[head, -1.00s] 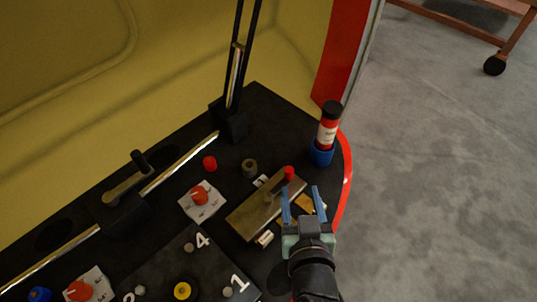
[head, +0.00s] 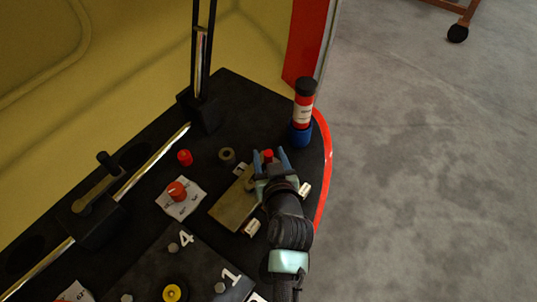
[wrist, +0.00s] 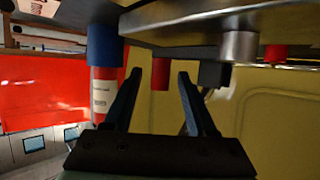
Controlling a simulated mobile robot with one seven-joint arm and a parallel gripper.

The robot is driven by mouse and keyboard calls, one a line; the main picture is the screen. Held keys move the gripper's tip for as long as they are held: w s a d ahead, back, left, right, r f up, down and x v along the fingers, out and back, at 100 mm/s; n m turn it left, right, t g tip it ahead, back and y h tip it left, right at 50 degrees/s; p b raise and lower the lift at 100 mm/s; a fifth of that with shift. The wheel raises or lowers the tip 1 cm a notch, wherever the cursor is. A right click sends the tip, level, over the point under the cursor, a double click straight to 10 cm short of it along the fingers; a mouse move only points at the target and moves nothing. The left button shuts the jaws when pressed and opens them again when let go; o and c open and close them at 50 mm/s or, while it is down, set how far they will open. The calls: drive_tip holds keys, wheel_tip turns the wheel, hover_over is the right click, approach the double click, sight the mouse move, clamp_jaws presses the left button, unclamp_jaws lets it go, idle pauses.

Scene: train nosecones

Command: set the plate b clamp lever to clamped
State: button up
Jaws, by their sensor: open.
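A brass-coloured plate (head: 232,208) lies on the black desk, with small white tags by it whose lettering I cannot read. Its clamp lever ends in a red knob (head: 267,154); my gripper hides most of the lever arm in the head view. My gripper (head: 270,157) is open, with its blue fingers on either side of the red knob. In the wrist view, which looks upside down, the red knob (wrist: 160,74) shows between the two open fingers (wrist: 160,80). I cannot tell whether either finger touches it.
A red tube with black cap (head: 304,103) stands in a blue holder (head: 299,134) just beyond my gripper. A red rotary knob (head: 177,191), a small red cap (head: 185,157) and a grey-brown ring (head: 227,154) lie left. A dark upright post (head: 203,112) stands behind.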

drive_tip(key=shift+w+f, duration=0.15)
drive_tip(key=shift+w, duration=0.25)
clamp_jaws()
idle(1.3)
